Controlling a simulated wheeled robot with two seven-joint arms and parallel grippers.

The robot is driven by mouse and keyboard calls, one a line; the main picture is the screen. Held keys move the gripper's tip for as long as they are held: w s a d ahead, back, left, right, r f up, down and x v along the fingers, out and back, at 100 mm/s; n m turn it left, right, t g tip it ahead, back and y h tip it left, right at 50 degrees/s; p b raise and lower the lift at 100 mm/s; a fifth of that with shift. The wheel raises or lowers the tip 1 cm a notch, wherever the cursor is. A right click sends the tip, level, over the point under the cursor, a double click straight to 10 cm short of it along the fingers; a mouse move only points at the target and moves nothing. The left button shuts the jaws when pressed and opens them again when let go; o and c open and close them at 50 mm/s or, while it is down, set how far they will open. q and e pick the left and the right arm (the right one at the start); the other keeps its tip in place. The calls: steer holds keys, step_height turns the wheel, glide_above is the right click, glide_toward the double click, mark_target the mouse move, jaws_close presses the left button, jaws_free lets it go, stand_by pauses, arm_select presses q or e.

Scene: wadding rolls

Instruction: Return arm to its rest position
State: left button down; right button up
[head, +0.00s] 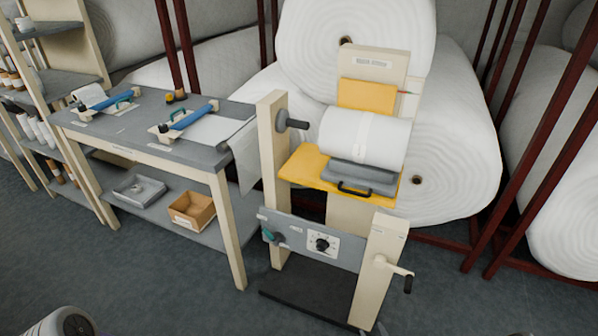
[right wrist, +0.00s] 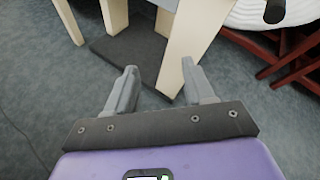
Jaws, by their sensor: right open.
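My right gripper (right wrist: 159,67) shows in the right wrist view, its two grey fingers spread apart with nothing between them. Beyond the fingers, apparently lower down, are the cream legs and dark base plate (right wrist: 135,45) of a stand. In the head view this is the cream rolling stand (head: 385,270), with a yellow tray (head: 300,165) and a white wadding roll (head: 365,138) lying across its top. No gripper can be made out clearly in the head view. My left gripper is not seen.
A grey-topped table (head: 150,140) with blue-handled tools stands left of the stand. A cardboard box (head: 192,209) and grey tray (head: 139,189) sit on its lower shelf. Large wadding rolls (head: 455,130) in dark red racks fill the back.

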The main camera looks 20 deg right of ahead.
steer(key=w+a+n+g+y+p, duration=0.15)
steer(key=a+n+g+y, duration=0.4)
steer(key=a+n, duration=1)
steer(key=s+a+r+n+g+p, duration=0.1)
steer(key=s+a+r+n+g, duration=0.1)
steer(key=n, duration=0.6)
steer(key=s+a+r+n+g+y+p, duration=0.1)
steer(key=s+a+r+n+g+p, duration=0.1)
steer(key=s+a+n+g, duration=0.3)
steer(key=s+a+r+n, duration=0.1)
steer(key=s+a+n, duration=0.1)
steer(key=a+n, duration=0.1)
steer(key=shift+a, duration=0.45)
